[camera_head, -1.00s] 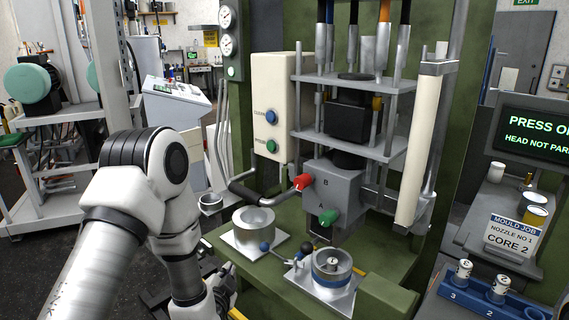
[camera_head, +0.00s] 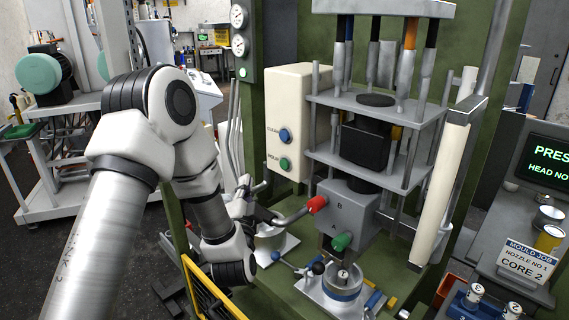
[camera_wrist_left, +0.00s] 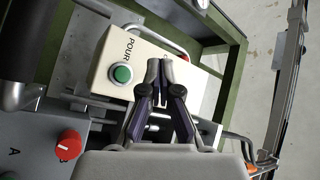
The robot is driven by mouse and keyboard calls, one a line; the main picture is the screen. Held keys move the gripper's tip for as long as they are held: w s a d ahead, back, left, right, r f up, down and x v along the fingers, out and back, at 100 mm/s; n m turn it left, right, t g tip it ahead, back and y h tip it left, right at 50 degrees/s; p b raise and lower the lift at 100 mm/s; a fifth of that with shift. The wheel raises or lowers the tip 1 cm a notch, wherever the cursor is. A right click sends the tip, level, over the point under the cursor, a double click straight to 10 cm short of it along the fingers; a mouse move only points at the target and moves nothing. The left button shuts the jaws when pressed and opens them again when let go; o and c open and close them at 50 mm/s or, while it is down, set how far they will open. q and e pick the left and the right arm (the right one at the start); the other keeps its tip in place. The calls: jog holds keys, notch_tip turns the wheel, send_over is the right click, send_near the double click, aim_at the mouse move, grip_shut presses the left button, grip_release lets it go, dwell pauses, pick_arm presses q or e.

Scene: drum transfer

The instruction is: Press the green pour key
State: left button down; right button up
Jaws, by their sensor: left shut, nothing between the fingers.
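The green pour key (camera_head: 284,164) is a round button low on the cream control box (camera_head: 301,85), below a blue button (camera_head: 285,135). In the left wrist view the green pour key (camera_wrist_left: 122,74) sits beside the label POUR, on the cream face (camera_wrist_left: 100,62). My left gripper (camera_head: 256,189) is below and left of the key in the head view, partly hidden by its own wrist. In the left wrist view my left gripper (camera_wrist_left: 160,68) is shut and empty, its tips to the right of the key. No contact with the key shows. My right gripper is out of view.
A red knob (camera_head: 317,204) and a green knob (camera_head: 341,242) stick out from the grey valve block (camera_head: 352,207), right of my gripper. A yellow-edged guard (camera_head: 203,290) stands low in front. The screen (camera_head: 549,160) at right is cut off.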

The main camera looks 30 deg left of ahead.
pick_arm(q)
jog(key=w, duration=0.1)
send_near(278, 157)
jog(key=w+a, duration=0.1)
jog(key=w+a+r, duration=0.1)
jog(key=shift+w+a, duration=0.3)
dwell(1.3)
jog(key=shift+w+d, duration=0.15)
jog(key=shift+w, duration=0.25)
jog(key=shift+w+b, duration=0.3)
jog(key=shift+w, duration=0.1)
dwell(0.6)
jog(key=shift+s, duration=0.8)
jog(key=shift+s, duration=0.1)
